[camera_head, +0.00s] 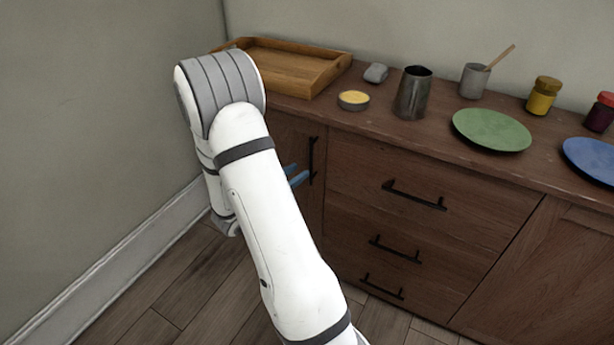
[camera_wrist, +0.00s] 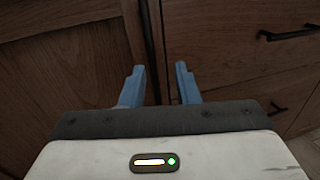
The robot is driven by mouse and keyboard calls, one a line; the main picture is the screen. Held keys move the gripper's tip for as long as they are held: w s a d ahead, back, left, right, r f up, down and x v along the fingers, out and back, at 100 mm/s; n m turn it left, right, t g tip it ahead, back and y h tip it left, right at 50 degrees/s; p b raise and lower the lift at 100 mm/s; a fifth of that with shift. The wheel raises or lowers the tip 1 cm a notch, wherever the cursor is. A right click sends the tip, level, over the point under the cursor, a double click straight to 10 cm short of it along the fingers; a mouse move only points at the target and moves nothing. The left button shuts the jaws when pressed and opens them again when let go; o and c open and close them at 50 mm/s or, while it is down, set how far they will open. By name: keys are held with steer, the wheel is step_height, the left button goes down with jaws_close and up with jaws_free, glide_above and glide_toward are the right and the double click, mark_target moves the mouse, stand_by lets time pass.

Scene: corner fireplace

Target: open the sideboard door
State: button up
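The sideboard door (camera_head: 287,135) is the brown wooden panel at the sideboard's left end, partly hidden behind my arm. It looks closed. Its black vertical handle (camera_head: 312,160) is near the door's right edge. My gripper (camera_head: 296,176) shows only its blue fingertips, just left of the handle's lower part in the head view; I cannot tell if they touch it. In the wrist view, my gripper (camera_wrist: 160,68) is open, its blue fingers apart with nothing clearly held. A dark upright strip shows near the fingers; I cannot tell whether it is handle or seam.
Drawers with black handles (camera_head: 413,196) are right of the door. The top holds a wooden tray (camera_head: 290,65), a metal cup (camera_head: 412,95), a green plate (camera_head: 491,130), a blue plate (camera_head: 592,158) and jars. A wall (camera_head: 100,130) stands at the left.

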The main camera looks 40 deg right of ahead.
mark_target(311, 163)
steer(key=shift+n+t, duration=0.3)
steer(key=d, duration=0.2)
steer(key=w+d+b, duration=0.1)
steer(key=d, duration=0.2)
steer(key=w+d+f, duration=0.1)
steer(key=d, duration=0.1)
steer(key=shift+w+d, duration=0.1)
steer(key=shift+d, duration=0.25)
steer(key=shift+c, duration=0.3)
jaws_close()
